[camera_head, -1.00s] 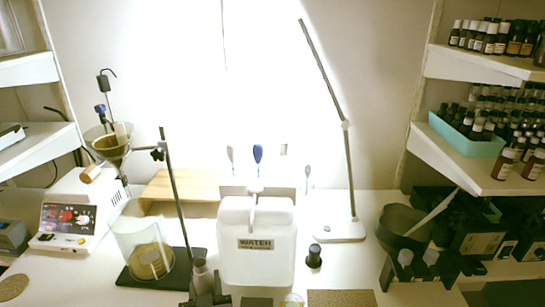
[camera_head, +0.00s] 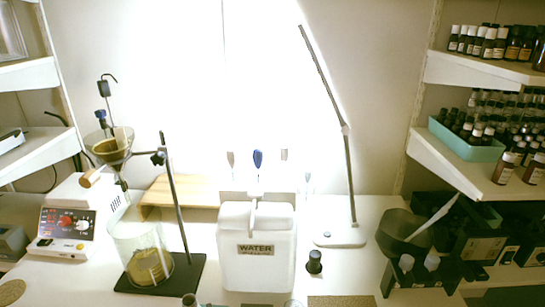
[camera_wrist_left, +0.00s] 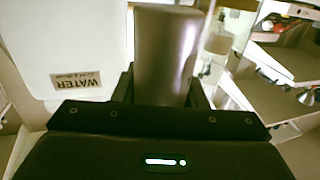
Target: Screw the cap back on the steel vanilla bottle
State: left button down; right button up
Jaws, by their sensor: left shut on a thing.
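In the left wrist view, my left gripper (camera_wrist_left: 162,88) is shut on a smooth grey steel bottle (camera_wrist_left: 165,50), with a dark finger on each side of it. Which end of the bottle faces the camera is unclear, and its label does not show. In the head view only a small dark top, likely of this bottle (camera_head: 190,299), shows at the bottom edge. The gripper itself is below that view. A small black piece (camera_head: 314,262) stands on the table right of the water jug; I cannot tell whether it is the cap. My right gripper is not in view.
A white water jug (camera_head: 257,265) stands mid-table, close to the gripper in the wrist view. A stand on a black base (camera_head: 190,275) and a glass beaker (camera_head: 140,255) are to its left. A lamp base (camera_head: 340,237) and a black bottle rack (camera_head: 425,275) are to its right.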

pick_arm(q)
jog(key=s+a+v, duration=0.1)
jog(key=a+v, duration=0.1)
jog(key=v, duration=0.8)
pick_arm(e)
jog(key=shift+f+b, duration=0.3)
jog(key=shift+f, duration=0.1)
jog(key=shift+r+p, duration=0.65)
pick_arm(q)
jog(key=w+f, duration=0.1)
jog(key=w, duration=0.5)
jog(key=w+f, duration=0.1)
jog(key=w, duration=0.5)
jog(key=w+f, duration=0.1)
jog(key=w, duration=0.5)
jog(key=shift+w, duration=0.4)
jog(key=v, duration=0.7)
jog(key=shift+s+f+b, duration=0.15)
jog(key=shift+s+b, duration=0.15)
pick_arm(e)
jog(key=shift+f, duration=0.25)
pick_arm(q)
notch_tip(320, 180, up, 7)
jog(key=shift+f+p, duration=0.15)
jog(key=shift+p, duration=0.2)
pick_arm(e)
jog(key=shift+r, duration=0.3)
pick_arm(q)
jog(key=shift+d, duration=0.1)
